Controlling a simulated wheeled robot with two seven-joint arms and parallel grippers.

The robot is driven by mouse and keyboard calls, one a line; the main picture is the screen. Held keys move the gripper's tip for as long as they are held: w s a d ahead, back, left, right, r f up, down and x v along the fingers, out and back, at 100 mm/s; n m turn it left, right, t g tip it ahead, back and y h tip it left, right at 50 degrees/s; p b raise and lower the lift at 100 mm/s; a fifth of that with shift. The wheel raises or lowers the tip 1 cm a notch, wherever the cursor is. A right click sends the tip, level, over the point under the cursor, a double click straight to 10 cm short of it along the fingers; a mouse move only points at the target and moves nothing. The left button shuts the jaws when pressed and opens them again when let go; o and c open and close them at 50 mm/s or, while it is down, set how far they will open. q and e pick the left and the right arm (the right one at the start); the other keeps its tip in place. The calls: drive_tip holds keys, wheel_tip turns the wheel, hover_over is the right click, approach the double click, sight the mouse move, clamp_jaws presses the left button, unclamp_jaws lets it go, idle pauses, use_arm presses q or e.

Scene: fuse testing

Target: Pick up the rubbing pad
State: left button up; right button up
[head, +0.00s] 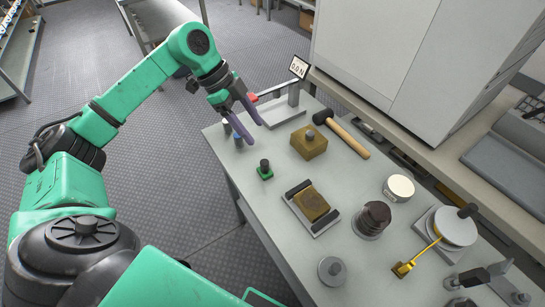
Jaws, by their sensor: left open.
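Which object is the rubbing pad is not certain. One candidate is a small green-based piece with a black knob (264,170), standing on the grey table (262,205) near its left edge. A flat brown pad (311,203) also lies in a metal holder with dark ends. My left gripper (248,128) is open, with purple fingers pointing down over the table's far left corner, behind and left of the green-based piece. It touches neither candidate. My right gripper is not in view.
A wooden-handled mallet (345,135) lies behind the brown block. A white round container (398,188), a dark stacked cylinder (372,218) and a device with a yellow arm (420,258) stand to the right. A grey cabinet (420,50) rises behind. Small blue-topped pieces (238,139) stand beneath my left fingers.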

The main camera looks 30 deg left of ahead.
use_arm(q)
drive_tip(key=a, duration=0.2)
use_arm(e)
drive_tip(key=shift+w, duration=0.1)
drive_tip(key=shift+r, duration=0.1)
use_arm(q)
drive_tip(key=p, duration=0.1)
approach(264, 161)
drive_tip(key=d+f, duration=0.1)
drive_tip(key=d, duration=0.1)
drive_tip(key=shift+n+y, duration=0.4)
drive_tip(key=shift+y, duration=0.1)
drive_tip(key=x, duration=0.3)
drive_tip(key=p+x, duration=0.1)
drive_tip(key=x, duration=0.5)
drive_tip(key=shift+a+p, duration=0.25)
drive_tip(key=shift+p, duration=0.05)
clamp_jaws()
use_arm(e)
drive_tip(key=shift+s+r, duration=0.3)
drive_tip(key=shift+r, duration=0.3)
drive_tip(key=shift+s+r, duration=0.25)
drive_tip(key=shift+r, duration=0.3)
